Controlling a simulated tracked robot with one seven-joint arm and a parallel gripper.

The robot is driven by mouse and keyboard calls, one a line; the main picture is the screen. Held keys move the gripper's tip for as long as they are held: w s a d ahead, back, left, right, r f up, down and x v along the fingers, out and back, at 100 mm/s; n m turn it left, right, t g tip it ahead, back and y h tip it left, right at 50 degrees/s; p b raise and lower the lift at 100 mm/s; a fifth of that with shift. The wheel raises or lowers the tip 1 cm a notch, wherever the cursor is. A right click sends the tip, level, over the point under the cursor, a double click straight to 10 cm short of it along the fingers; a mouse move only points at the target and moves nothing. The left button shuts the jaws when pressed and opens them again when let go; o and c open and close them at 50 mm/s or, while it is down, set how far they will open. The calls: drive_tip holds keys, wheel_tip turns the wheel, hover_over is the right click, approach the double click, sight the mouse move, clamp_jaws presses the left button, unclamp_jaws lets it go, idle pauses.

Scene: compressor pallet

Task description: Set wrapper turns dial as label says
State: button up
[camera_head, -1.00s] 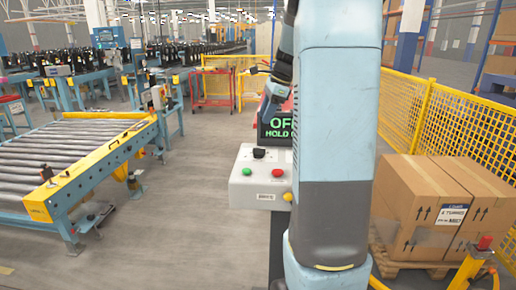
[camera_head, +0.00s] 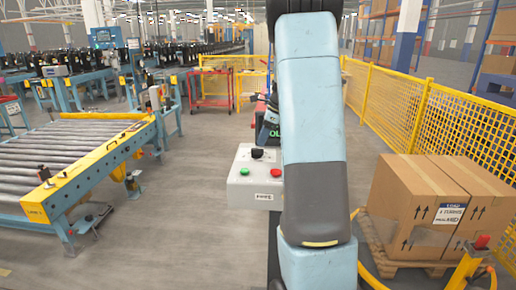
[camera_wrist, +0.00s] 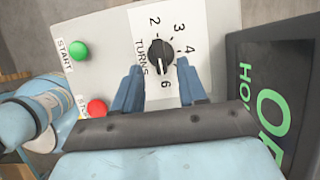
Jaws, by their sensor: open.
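The turns dial (camera_wrist: 160,53) is a black knob on a white plate marked TURNS, with 2, 3, 4 and 6 legible around it. I cannot tell surely which number its pointer faces. My gripper (camera_wrist: 159,66) is open, its two blue fingers reaching toward the dial from below in the wrist view, one to each side. Whether they touch it is unclear. The dial also shows in the head view (camera_head: 257,153) on top of the grey control box (camera_head: 243,191). The load label (camera_head: 450,213) on the cartons seems to read 4 TURNS, though small.
A green START button (camera_wrist: 78,50) and a red button (camera_wrist: 97,108) sit beside the dial. A dark display (camera_wrist: 275,110) with green letters stands close on the right. Cartons (camera_head: 408,200) stand on a pallet at right, near a yellow fence (camera_head: 440,115). A roller conveyor (camera_head: 70,160) is at left.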

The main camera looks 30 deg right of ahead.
sight(257, 153)
drive_tip(key=shift+x, duration=2.5)
clamp_jaws()
